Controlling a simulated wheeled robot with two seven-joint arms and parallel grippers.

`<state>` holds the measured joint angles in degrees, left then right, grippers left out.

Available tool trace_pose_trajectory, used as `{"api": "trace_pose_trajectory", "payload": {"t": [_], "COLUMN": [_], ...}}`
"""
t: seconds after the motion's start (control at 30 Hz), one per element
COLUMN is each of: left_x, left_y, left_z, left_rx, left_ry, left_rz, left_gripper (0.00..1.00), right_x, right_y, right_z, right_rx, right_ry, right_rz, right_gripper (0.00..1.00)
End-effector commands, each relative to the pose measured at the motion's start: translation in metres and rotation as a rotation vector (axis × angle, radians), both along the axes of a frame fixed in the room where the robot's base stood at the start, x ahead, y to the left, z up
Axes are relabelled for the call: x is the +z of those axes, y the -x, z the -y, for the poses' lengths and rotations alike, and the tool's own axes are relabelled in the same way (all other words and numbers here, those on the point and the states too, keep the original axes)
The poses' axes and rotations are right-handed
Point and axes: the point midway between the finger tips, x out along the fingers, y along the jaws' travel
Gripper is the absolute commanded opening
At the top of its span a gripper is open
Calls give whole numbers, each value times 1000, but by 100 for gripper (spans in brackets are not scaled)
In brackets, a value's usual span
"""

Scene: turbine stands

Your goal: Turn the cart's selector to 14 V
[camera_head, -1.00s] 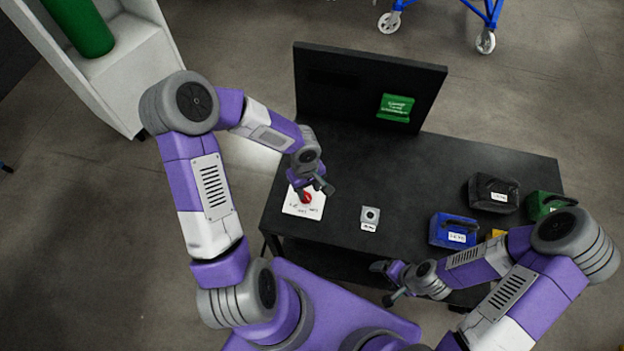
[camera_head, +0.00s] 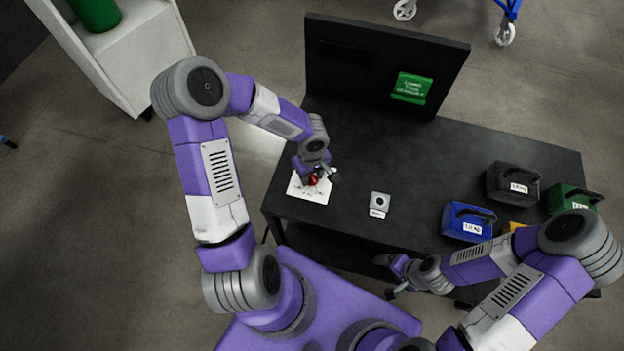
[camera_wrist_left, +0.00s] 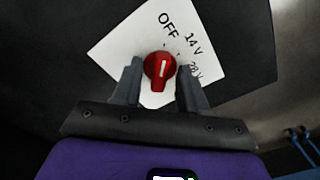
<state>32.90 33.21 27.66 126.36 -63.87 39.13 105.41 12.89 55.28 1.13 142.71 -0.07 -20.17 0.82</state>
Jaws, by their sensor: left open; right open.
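In the left wrist view the pointer line runs nearly straight up the picture, toward the OFF side. My left gripper (camera_wrist_left: 159,80) is open, with one finger on each side of the knob; whether they touch it I cannot tell. In the head view the knob (camera_head: 312,181) is partly hidden under my left gripper (camera_head: 318,174). My right gripper (camera_head: 385,277) is open and empty near the table's front edge.
The black table (camera_head: 350,150) carries a small grey box with a round button (camera_head: 380,200). Blue (camera_head: 468,221), black (camera_head: 513,183) and green (camera_head: 573,198) cases stand at the right.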

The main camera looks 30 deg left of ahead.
Motion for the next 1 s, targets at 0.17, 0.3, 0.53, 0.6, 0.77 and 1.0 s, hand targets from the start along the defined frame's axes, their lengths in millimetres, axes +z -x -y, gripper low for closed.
{"api": "trace_pose_trajectory", "payload": {"t": [0.17, 0.3, 0.53, 0.6, 0.77, 1.0], "left_x": [-6, -5, -5, -5, -5, -5], "left_y": [0, 0, 0, 0, 0, 0], "left_z": [0, 0, 0, 0, 0, 0], "left_rx": [-1, -1, -1, -1, 0, 0], "left_ry": [1, 1, 0, 0, 1, 1], "left_rz": [1, 1, 1, 1, 1, 0], "left_gripper": [43, 43, 43, 43, 43, 35], "right_x": [-8, -7, -8, -11, -15, -14], "right_y": [0, 0, 0, 0, 0, 0], "right_z": [0, 0, 0, 0, 0, 0], "right_rx": [0, 0, 0, 0, 0, 0], "right_ry": [0, 0, 0, 0, 0, 0], "right_rz": [0, 1, 1, 1, 1, 1], "right_gripper": [85, 85, 85, 85, 85, 85]}}
